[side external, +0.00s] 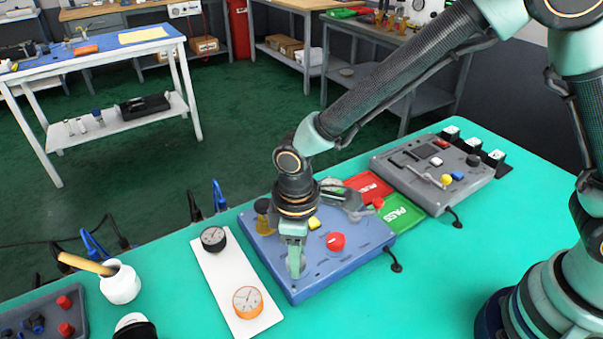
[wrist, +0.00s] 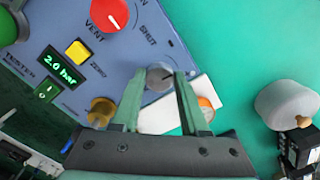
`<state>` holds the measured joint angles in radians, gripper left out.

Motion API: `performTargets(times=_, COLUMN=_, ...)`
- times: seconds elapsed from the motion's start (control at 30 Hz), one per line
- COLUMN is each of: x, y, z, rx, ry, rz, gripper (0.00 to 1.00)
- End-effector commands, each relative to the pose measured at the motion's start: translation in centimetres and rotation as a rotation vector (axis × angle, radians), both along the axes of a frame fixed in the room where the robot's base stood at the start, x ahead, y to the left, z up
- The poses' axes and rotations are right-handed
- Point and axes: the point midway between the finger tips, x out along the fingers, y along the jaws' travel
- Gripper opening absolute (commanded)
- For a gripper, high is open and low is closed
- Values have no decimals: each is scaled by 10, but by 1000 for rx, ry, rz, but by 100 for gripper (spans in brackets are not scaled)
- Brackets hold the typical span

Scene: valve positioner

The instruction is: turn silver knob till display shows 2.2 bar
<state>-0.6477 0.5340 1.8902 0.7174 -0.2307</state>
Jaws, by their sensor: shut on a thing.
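The silver knob (wrist: 159,76) sits on the blue tester panel (wrist: 135,45), which also shows in the side view (side external: 355,252). My gripper (wrist: 156,84) is shut on the knob, with one finger on each side of it in the wrist view. In the side view my gripper (side external: 295,268) points down at the panel's left front part, and the knob is hidden there. The display (wrist: 60,66) reads 2.0 bar in green digits.
On the panel are a red knob (wrist: 109,14) marked VENT and SHUT, a yellow button (wrist: 77,52) and a brass fitting (wrist: 101,112). A white plate with two gauges (side external: 222,272) lies left of the panel. A white pot (side external: 120,284) stands farther left.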

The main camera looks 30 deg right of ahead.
Motion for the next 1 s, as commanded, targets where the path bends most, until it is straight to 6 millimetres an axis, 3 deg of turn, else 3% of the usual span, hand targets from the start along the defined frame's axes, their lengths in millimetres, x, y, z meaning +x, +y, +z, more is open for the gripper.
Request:
performTargets(times=0.6, x=0, y=1, z=1, rx=1, ry=-1, rz=-425, gripper=0)
performTargets(times=1.0, x=0, y=1, z=1, rx=1, ry=-1, rz=-524, gripper=0)
